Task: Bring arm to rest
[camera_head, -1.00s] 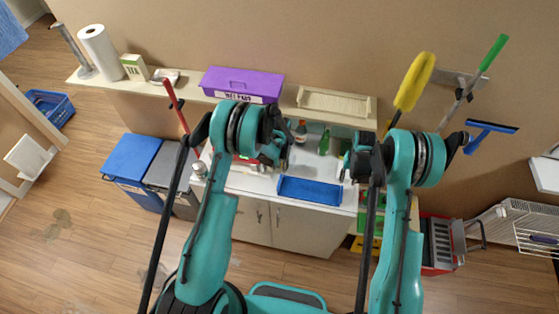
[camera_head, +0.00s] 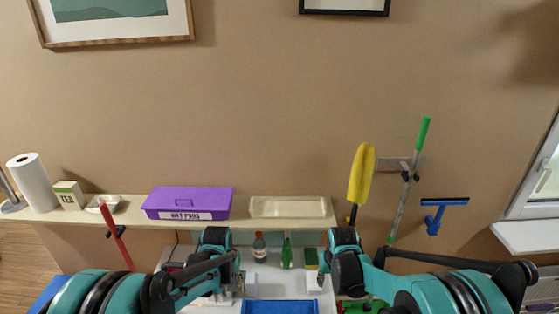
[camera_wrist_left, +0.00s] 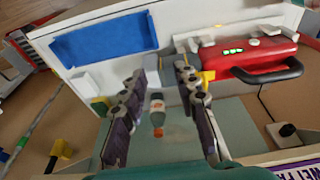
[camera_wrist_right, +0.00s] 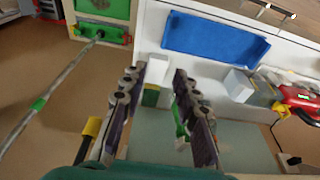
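My left gripper (camera_head: 236,285) hangs over the white counter left of centre. In the left wrist view its two fingers (camera_wrist_left: 155,110) stand apart with nothing held; a bottle with an orange cap (camera_wrist_left: 157,112) shows between them, farther off. My right gripper (camera_head: 323,280) hangs over the counter right of centre. In the right wrist view its fingers (camera_wrist_right: 158,105) are apart and empty. A green bottle (camera_wrist_right: 181,122) shows by the right finger, partly hidden. Both forearms reach in from the bottom corners of the head view.
A shelf (camera_head: 120,213) carries a purple box (camera_head: 187,200), a cream tray (camera_head: 290,207) and a paper roll (camera_head: 32,183). A blue tray (camera_head: 280,307) lies on the counter. A yellow duster (camera_head: 360,175) and a blue squeegee (camera_head: 440,211) hang on the wall at right.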

